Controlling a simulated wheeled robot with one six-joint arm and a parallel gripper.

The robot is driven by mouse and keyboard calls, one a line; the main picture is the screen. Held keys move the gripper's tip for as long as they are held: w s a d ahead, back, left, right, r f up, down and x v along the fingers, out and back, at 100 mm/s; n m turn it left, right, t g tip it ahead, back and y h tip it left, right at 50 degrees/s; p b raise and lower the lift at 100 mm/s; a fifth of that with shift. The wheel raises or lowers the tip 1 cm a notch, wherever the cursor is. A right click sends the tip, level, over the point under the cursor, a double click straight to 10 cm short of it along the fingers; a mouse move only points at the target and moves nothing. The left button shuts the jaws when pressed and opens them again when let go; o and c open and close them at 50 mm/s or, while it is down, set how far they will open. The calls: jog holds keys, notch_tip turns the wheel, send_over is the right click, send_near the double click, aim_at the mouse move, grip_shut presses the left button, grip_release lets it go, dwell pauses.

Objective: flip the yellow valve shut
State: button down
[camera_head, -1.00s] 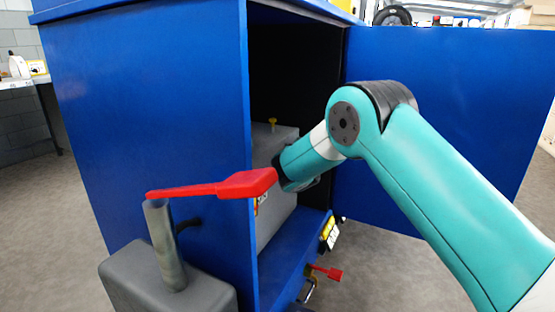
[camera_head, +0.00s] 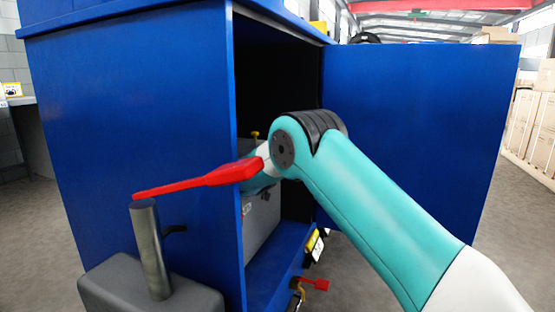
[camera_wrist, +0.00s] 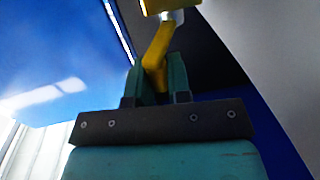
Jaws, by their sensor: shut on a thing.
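The yellow valve handle (camera_wrist: 158,45) shows in the wrist view as a bent yellow lever, with a pale metal part and a yellow piece beyond it. My gripper (camera_wrist: 157,72) is shut on the lever, with one teal finger on each side of its near end. In the head view my arm reaches into the open blue cabinet (camera_head: 140,110). My gripper is hidden there behind the cabinet's edge and a red lever (camera_head: 200,182). A small yellow knob (camera_head: 255,136) shows above a grey box (camera_head: 263,215) inside; I cannot tell whether it belongs to the valve.
The red lever sits on a metal pipe (camera_head: 148,250) above a grey housing (camera_head: 120,290), in front of the cabinet. The cabinet door (camera_head: 430,120) stands open to the right. A smaller red lever (camera_head: 314,284) and a yellow piece (camera_head: 313,241) are low at the cabinet's front.

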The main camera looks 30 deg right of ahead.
jog(key=c, duration=1.1)
grip_release()
jog(key=shift+w, duration=0.1)
notch_tip(320, 180, up, 20)
jog(key=p, duration=0.7)
